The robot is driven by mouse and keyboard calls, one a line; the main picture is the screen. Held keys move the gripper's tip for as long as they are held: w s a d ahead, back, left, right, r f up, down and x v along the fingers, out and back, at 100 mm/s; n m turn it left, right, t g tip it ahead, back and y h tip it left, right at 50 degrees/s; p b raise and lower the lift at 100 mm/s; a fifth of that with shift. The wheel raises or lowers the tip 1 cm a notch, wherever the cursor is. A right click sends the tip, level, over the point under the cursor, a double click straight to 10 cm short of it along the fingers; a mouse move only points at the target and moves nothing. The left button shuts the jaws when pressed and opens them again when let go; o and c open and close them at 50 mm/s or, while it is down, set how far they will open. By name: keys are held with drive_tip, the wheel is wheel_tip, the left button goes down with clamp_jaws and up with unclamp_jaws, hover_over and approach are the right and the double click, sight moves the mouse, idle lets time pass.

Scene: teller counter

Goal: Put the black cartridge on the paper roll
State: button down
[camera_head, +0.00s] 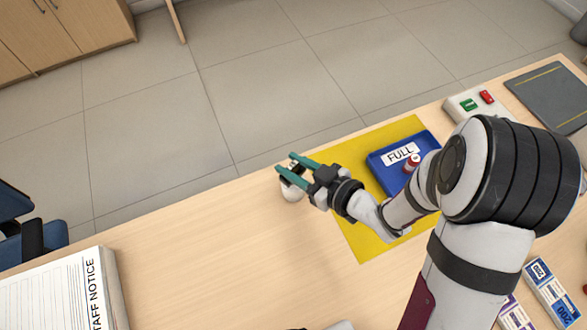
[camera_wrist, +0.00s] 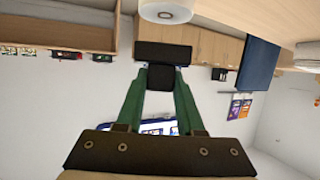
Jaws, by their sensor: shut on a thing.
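The black cartridge (camera_wrist: 162,52) shows in the wrist view as a dark, wide block at my fingertips. My gripper (camera_wrist: 160,90) is shut on it with its green fingers. In the head view my gripper (camera_head: 291,166) is over the counter near its far edge, and the cartridge is mostly hidden by the fingers. The white paper roll (camera_head: 292,191) stands on the counter just below the fingertips, partly covered by them. It also shows in the wrist view (camera_wrist: 168,12), at the top edge and apart from the cartridge in the picture.
A blue tray (camera_head: 380,173) labelled FULL, with a red-and-white item (camera_head: 411,163), sits on a yellow mat (camera_head: 362,244) right of my gripper. A staff notice block (camera_head: 110,292) stands at lower left. The counter (camera_head: 190,255) between is clear; the floor drops away beyond its far edge.

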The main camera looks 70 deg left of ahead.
drive_tip(key=shift+f, duration=1.3)
drive_tip(key=c, duration=0.5)
unclamp_jaws()
drive_tip(key=shift+f, duration=0.15)
